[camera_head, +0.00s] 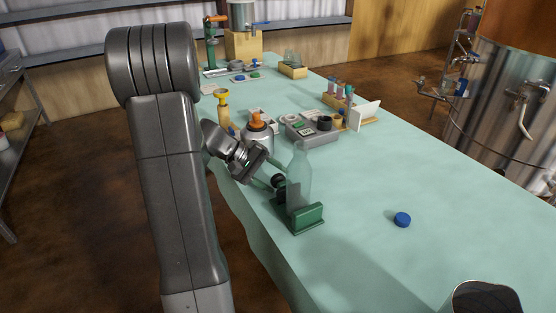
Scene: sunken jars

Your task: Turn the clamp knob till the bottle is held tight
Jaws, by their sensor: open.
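A clear, pale bottle (300,175) stands upright in a green clamp (308,218) near the left edge of the table. The clamp's black knob (278,181) is on its left side. My gripper (274,180) reaches in from the left, with its fingers at the knob. The fingers are open, one on the near side and one on the far side of the knob. I cannot tell whether they touch it. The clamp's inner faces are partly hidden by the bottle and the gripper.
A blue cap (402,219) lies on the table (400,175) to the right. A grey tray (314,130), an orange-topped flask (257,128) and a tube rack (345,103) stand farther back. A metal vessel (484,299) is at the front right.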

